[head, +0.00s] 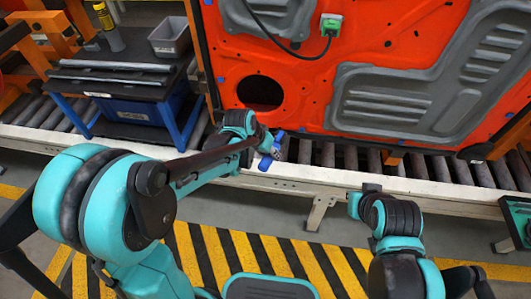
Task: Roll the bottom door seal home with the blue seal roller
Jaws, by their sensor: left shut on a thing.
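The orange-red door (300,95) stands upright behind the conveyor, with its bottom edge just above the rollers. My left gripper (268,146) is shut on the blue seal roller (266,162), near the door's lower left edge. The roller's blue parts show beside and below the fingers. I cannot tell whether it touches the door. The bottom seal is too small to make out along the door's lower edge. My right gripper (357,203) is low in front of the conveyor, apart from the door; its fingers are not clear.
A conveyor with dark rollers (435,168) and a pale front rail (330,178) runs under the door. Striped floor is clear.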

